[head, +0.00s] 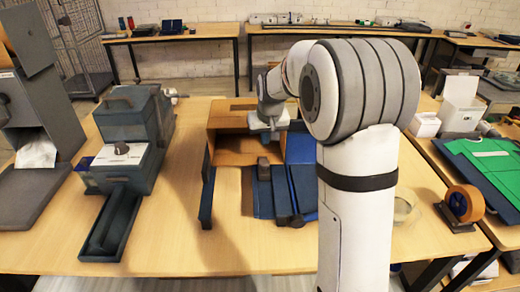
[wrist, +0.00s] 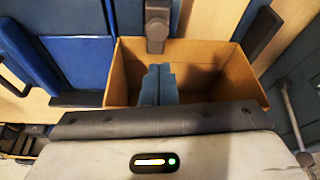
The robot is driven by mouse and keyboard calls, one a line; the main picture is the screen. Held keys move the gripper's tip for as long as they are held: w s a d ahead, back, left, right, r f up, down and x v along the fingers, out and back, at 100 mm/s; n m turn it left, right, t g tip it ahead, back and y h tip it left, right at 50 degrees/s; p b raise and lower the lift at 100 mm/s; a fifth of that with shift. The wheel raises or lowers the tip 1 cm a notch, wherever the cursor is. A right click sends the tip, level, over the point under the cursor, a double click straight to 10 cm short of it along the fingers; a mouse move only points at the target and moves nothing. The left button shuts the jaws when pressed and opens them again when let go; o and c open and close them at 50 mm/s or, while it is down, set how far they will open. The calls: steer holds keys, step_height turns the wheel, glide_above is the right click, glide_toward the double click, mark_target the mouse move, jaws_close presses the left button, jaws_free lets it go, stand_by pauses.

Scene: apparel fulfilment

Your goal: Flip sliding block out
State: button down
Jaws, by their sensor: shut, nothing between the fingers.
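The sliding block looks like the dark grey block (wrist: 157,25) at the top middle in the wrist view, beside the rim of the open cardboard box (wrist: 120,70). In the head view a dark block (head: 263,168) stands on the blue panels in front of the box (head: 225,118). I cannot be sure that this is the task's block. My gripper (wrist: 158,85) is shut and empty, its blue-grey fingers over the box opening and apart from the block. In the head view my gripper (head: 268,132) is at the box's right part, partly hidden by my arm.
Blue panels (head: 280,190) lie in front of the box, with a dark blue rail (head: 207,195) at the left. A blue-grey machine (head: 125,150) stands further left. An orange tape roll (head: 465,203) is at the right. The table front is clear.

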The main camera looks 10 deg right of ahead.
mark_target(263, 164)
steer(key=shift+w+f, duration=0.3)
steer(key=shift+w, duration=0.6)
steer(key=shift+f, duration=0.1)
steer(key=p+x, duration=0.1)
steer(key=x, duration=0.8)
steer(key=shift+w+f, duration=0.1)
steer(key=shift+f, duration=0.25)
steer(key=shift+a, duration=0.1)
